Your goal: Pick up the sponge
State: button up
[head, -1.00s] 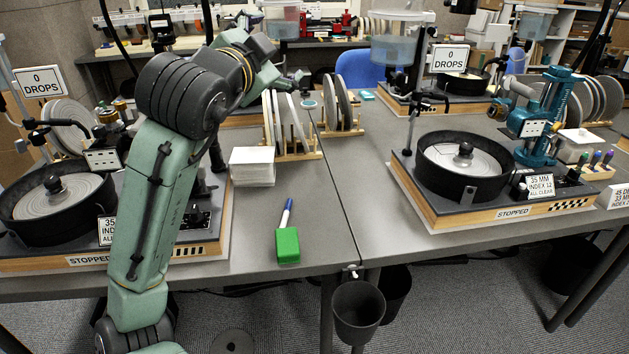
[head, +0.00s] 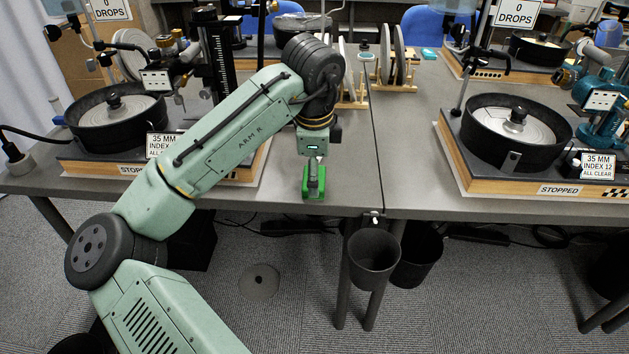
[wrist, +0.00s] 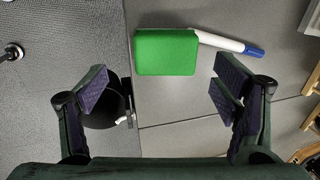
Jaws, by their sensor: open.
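The green block-shaped sponge (head: 312,196) lies on the grey table near its front edge. It shows whole in the wrist view (wrist: 166,52), a little above the middle of the picture. My gripper (head: 313,172) is over the sponge and hides part of it in the head view. In the wrist view my gripper (wrist: 162,84) is open and empty, one finger on each side, with the sponge mostly above the line between the fingertips. A white marker with a blue end (wrist: 232,42) lies against the sponge's right side.
A black bin (head: 372,262) hangs below the table edge. A lap machine (head: 112,120) stands at left and another (head: 515,130) at right. Upright discs in wooden racks (head: 392,70) stand behind.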

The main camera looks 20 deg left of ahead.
jog(key=x, duration=0.5)
jog(key=shift+w+a+p, duration=0.3)
jog(key=shift+p, duration=0.05)
jog(key=shift+c, duration=0.2)
jog(key=c, duration=1.2)
jog(key=shift+r, duration=0.15)
jog(key=shift+r, duration=0.55)
jog(key=shift+w+b+v, duration=0.25)
jog(key=shift+b+v, duration=0.05)
jog(key=shift+v, duration=0.8)
jog(key=s+r+b, duration=0.1)
jog(key=s+b, duration=0.1)
jog(key=s, duration=1.4)
jog(key=shift+a+r, duration=0.25)
jog(key=shift+a, duration=0.05)
